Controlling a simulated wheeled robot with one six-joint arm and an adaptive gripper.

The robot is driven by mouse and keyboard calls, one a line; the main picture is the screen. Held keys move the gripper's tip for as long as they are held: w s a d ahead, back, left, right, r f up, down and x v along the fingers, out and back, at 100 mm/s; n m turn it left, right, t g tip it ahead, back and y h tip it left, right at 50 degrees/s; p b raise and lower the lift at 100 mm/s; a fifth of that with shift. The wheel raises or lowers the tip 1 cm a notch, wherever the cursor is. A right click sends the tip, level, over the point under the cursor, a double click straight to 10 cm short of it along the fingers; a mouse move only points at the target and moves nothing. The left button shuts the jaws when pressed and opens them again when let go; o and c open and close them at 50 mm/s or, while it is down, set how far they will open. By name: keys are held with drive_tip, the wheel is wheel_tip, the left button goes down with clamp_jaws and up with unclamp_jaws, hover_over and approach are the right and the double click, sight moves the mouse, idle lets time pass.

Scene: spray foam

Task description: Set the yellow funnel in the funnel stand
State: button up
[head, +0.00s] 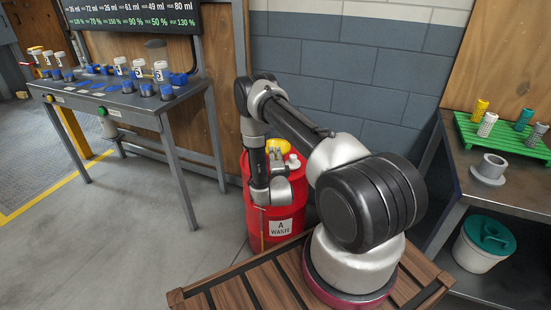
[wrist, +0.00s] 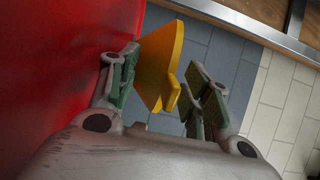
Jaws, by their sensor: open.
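The yellow funnel (head: 279,146) shows at the top of the red waste drum (head: 284,226), partly hidden by my arm. In the wrist view the funnel (wrist: 160,55) appears as a yellow plate-like shape with a small tab, in the gap between my fingers. My gripper (wrist: 163,64) is open, with one finger on each side of the yellow shape; I cannot tell whether either touches it. In the head view my wrist hides the fingers. A grey flanged ring (head: 489,168), which looks like the funnel stand, sits empty on the right bench.
A green rack (head: 500,141) with several cylinders stands behind the grey ring. A white bucket with a green lid (head: 486,246) is under that bench (head: 520,190). A table (head: 130,100) with several bottles is at left. The drum's red wall fills the wrist view's left side.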

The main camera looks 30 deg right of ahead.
drive_tip(key=shift+c, duration=0.5)
clamp_jaws()
